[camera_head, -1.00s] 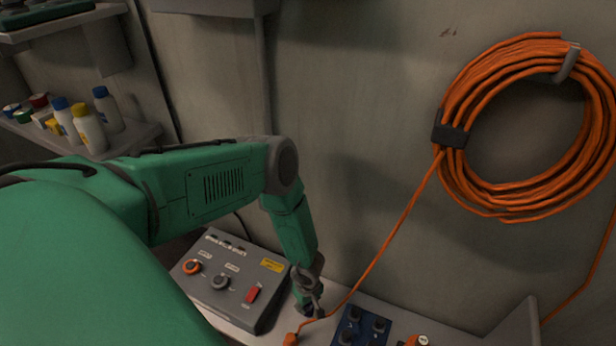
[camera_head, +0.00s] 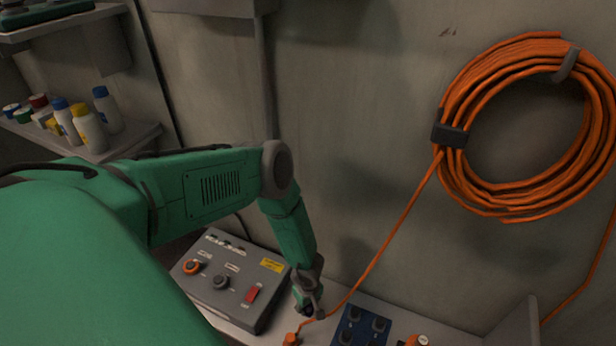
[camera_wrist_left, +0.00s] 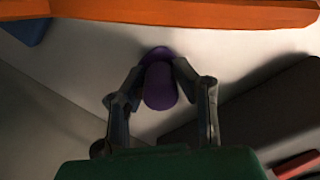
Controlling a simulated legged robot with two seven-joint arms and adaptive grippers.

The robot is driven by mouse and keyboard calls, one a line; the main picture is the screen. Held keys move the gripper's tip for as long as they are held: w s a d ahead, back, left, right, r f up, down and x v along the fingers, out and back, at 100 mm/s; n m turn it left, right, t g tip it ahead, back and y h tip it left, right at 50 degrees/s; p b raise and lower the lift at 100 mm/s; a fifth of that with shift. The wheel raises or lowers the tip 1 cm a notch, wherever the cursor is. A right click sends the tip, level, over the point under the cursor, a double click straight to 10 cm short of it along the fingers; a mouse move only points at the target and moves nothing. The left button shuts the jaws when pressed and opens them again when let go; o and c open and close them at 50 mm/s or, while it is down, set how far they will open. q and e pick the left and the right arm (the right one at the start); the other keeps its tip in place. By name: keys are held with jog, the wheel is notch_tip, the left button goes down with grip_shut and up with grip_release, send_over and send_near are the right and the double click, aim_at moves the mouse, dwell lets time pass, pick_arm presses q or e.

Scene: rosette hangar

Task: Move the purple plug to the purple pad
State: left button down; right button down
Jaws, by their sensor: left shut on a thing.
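My left gripper (camera_head: 308,305) is low over the bench, between the grey control box and the orange cable end. In the left wrist view, its two fingers (camera_wrist_left: 160,85) are closed on the sides of the purple plug (camera_wrist_left: 160,90), which shows as a rounded purple top. A darker purple patch (camera_wrist_left: 158,53) shows just beyond the plug; I cannot tell whether it is the purple pad or part of the plug. In the head view the plug is hidden by the gripper. My right gripper is not in view.
The grey control box (camera_head: 228,282) with knobs and a red switch stands close left of the gripper. An orange cable (camera_head: 385,245) runs from the wall coil (camera_head: 475,90) down to a connector (camera_head: 291,339). A blue panel (camera_head: 361,328) lies to the right. Bottles (camera_head: 88,128) stand on a shelf.

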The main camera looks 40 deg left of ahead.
pick_arm(q)
jog(key=c, duration=1.2)
grip_release()
notch_tip(320, 180, up, 12)
jog(key=shift+w+f, duration=0.1)
